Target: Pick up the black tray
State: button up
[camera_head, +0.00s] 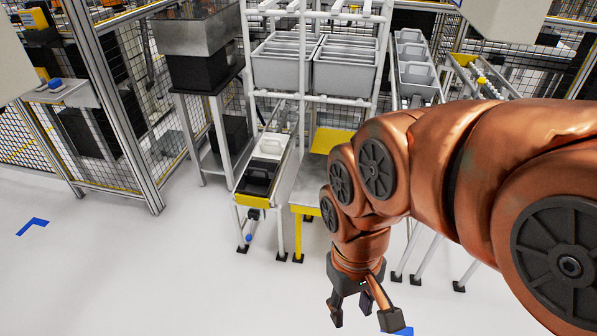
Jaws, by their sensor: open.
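A black tray (258,179) sits at the front end of a narrow sloped lane, just behind its yellow end plate. A white tray (271,146) lies behind it on the same lane. My gripper (363,314) hangs at the lower middle of the view, in front of and to the right of the black tray. It is open, empty and well apart from the tray. My copper-coloured arm covers part of the racks on the right.
The lane (290,158) stands on thin legs over white floor. Grey bins (285,65) fill a rack behind. A dark stand (207,92) and mesh fence (118,100) are on the left. The floor in front is clear.

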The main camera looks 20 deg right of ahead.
aim_at(259, 177)
jog(key=u, duration=0.35)
jog(key=i, duration=1.85)
jog(key=z, duration=0.1)
